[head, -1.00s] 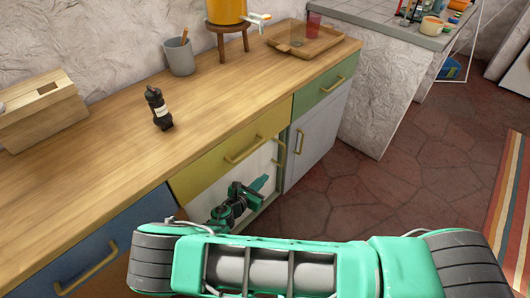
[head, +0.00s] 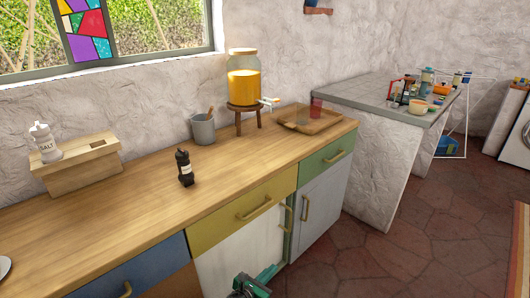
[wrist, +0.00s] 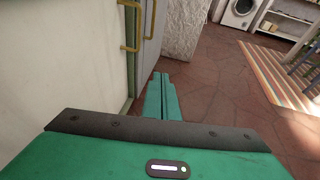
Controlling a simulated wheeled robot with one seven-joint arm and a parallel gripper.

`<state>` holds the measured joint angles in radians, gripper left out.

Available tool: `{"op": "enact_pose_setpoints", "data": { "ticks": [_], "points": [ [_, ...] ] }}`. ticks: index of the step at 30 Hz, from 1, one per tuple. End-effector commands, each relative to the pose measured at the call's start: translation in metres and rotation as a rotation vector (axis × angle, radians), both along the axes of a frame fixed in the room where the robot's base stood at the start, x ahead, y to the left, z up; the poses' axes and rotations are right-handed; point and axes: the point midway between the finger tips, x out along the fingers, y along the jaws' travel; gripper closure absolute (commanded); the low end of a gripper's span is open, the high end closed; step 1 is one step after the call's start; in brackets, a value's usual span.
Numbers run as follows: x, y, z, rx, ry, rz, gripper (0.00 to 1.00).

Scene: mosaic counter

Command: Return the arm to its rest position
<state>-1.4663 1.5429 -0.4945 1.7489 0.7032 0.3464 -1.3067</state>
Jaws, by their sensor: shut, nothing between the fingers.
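My gripper (head: 268,274) shows at the bottom edge of the head view, in front of the cabinets and below the counter top. In the wrist view my gripper (wrist: 161,84) points forward with its two teal fingers together and nothing between them. The pale cabinet front is close on its left. Most of my arm is outside the head view.
Brass handles (wrist: 131,25) stick out. The tiled floor (wrist: 225,90) is open to the right.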

Motion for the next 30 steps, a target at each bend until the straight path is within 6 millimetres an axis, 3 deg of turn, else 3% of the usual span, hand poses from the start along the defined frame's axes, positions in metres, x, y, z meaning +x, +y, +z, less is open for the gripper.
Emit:
{"op": "enact_pose_setpoints", "data": {
  "ticks": [8, 17, 23, 30],
  "points": [
    [0.007, -0.01, 0.013, 0.072, 0.002, -0.091, 1.0],
    [0.011, -0.043, 0.047, 0.192, -0.016, -0.272, 1.0],
    [0.015, -0.085, 0.084, 0.328, -0.042, -0.481, 1.0],
    [0.009, -0.151, 0.139, 0.527, -0.099, -0.804, 1.0]
  ]
}}
